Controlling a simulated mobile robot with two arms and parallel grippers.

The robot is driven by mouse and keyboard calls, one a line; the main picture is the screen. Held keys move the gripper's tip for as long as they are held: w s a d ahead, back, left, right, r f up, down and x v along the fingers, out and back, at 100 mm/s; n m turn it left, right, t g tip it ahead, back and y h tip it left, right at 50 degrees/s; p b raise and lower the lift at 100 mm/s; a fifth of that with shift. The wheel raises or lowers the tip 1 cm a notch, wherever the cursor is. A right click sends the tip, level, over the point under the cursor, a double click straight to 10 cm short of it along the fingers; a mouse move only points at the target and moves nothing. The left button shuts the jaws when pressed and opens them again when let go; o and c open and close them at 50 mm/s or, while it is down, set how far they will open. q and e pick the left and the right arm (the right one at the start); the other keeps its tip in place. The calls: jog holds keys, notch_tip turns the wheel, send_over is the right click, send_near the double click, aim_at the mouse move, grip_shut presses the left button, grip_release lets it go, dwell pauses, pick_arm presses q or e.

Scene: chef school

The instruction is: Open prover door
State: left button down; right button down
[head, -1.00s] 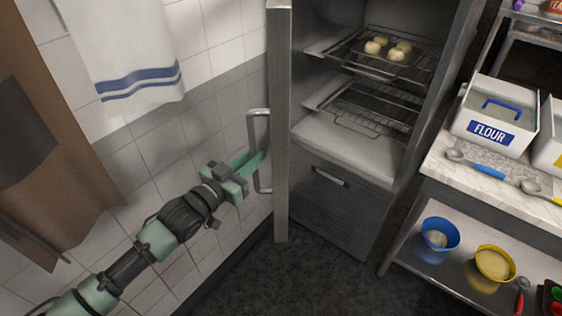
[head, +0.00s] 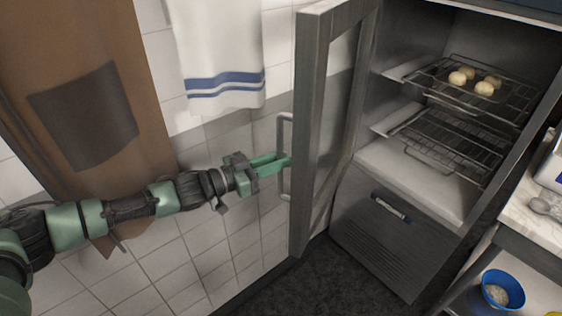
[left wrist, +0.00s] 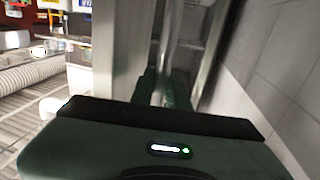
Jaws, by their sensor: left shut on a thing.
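The prover door (head: 310,140) stands open in the head view, swung out to the left of the cabinet. Its metal bar handle (head: 284,188) is on the door's left side. My left gripper (head: 286,161) is shut on the handle near its middle. In the left wrist view the handle bar (left wrist: 170,45) runs up from between the green fingers (left wrist: 160,90), beside the door. The prover's inside shows wire racks (head: 455,140), with a tray of dough balls (head: 485,88) on the upper one. My right gripper is not in view.
A towel (head: 222,60) and a brown apron (head: 85,100) hang on the tiled wall at left. A counter (head: 535,215) stands right of the prover, with a blue bowl (head: 503,290) on its lower shelf. Dark floor before the prover is clear.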

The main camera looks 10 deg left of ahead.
pick_arm(q)
jog(key=shift+w+r, duration=0.1)
jog(key=shift+r, duration=0.15)
jog(key=c, duration=1.4)
grip_release()
jog(key=shift+o, duration=0.2)
jog(key=shift+w+d+f, duration=0.15)
jog(key=shift+d+f, duration=0.05)
